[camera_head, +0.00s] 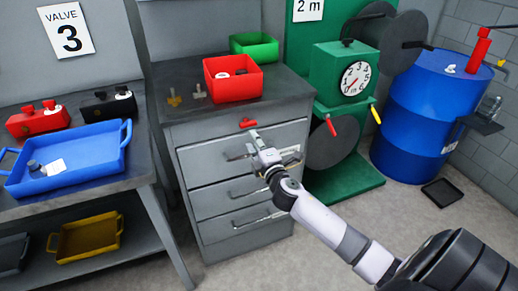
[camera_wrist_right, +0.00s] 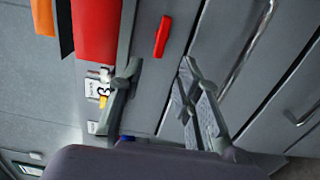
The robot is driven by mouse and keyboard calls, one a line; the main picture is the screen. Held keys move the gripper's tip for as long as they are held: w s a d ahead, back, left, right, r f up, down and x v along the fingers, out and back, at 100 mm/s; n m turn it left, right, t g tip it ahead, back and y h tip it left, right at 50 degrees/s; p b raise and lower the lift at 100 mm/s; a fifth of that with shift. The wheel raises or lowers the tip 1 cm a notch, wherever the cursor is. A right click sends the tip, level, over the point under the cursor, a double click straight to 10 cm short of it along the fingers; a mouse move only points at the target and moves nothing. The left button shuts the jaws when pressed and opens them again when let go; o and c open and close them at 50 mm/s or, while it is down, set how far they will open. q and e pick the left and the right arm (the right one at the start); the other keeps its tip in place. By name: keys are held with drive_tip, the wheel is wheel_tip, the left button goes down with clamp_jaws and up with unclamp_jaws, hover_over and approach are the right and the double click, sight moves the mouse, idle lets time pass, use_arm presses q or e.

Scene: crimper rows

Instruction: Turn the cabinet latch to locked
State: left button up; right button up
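The cabinet latch (camera_head: 248,122) is a small red bar on the grey drawer cabinet's (camera_head: 211,203) front, just under the worktop and above the top drawer. It lies roughly level, along the line of the drawer handles. The latch also shows in the right wrist view (camera_wrist_right: 162,36), beyond the gap between my fingers. My right gripper (camera_head: 245,147) is open and empty in front of the top drawer, a little below the latch and apart from it. Its two spread fingers show in the right wrist view (camera_wrist_right: 160,78). My left gripper is out of view.
A red bin (camera_head: 233,88) and a green bin (camera_head: 254,46) stand on the cabinet top. Drawer handles (camera_head: 258,190) stick out below my right gripper. A workbench with a blue tray (camera_head: 70,160) is at left; a green dial machine (camera_head: 340,75) and blue drum (camera_head: 425,115) are at right.

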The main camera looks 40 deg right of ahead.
drive_tip(key=v, duration=0.3)
drive_tip(key=shift+s, duration=0.3)
drive_tip(key=shift+f, duration=0.1)
